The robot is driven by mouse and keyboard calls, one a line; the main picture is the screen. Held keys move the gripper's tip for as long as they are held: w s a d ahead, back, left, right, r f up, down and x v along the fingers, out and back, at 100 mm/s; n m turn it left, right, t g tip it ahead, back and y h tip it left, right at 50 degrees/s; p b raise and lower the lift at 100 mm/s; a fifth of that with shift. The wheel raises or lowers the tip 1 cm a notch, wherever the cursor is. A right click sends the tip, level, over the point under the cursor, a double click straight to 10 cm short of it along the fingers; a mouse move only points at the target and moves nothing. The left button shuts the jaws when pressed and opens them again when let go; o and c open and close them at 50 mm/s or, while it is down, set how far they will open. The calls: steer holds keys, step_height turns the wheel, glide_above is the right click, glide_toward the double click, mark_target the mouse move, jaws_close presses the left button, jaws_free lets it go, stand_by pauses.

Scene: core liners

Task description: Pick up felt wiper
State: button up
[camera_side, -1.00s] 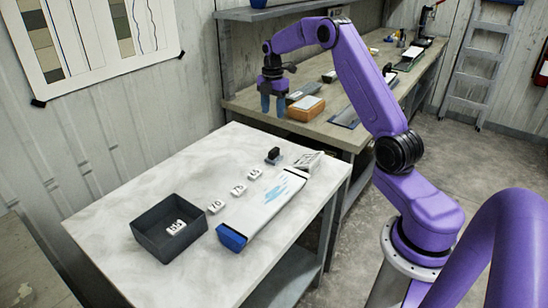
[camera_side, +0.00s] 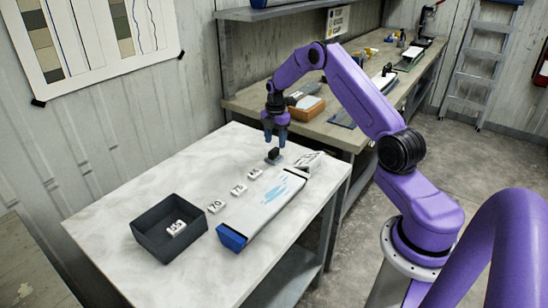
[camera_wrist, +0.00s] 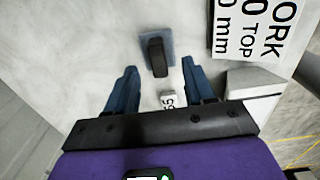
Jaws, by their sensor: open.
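The felt wiper, a blue-grey pad (camera_side: 275,161) with a black upright handle (camera_side: 274,153), stands on the white table near its far right end. In the wrist view the wiper (camera_wrist: 157,57) lies ahead of the fingertips, roughly centred between them. My gripper (camera_side: 276,138) points down just above the wiper in the side view. The gripper does not appear to touch the wiper.
A label block (camera_side: 311,161) stands right of the wiper beside a long white liner box (camera_side: 262,208) with blue ends. Small number blocks (camera_side: 239,189) line the table. Table left of the blocks is clear.

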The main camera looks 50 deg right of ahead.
mark_target(274, 149)
steer(key=shift+w+a+f, duration=0.1)
steer(key=shift+f, duration=1.2)
steer(key=shift+w+a+f, duration=0.1)
steer(key=shift+f, duration=1.15)
jaws_close()
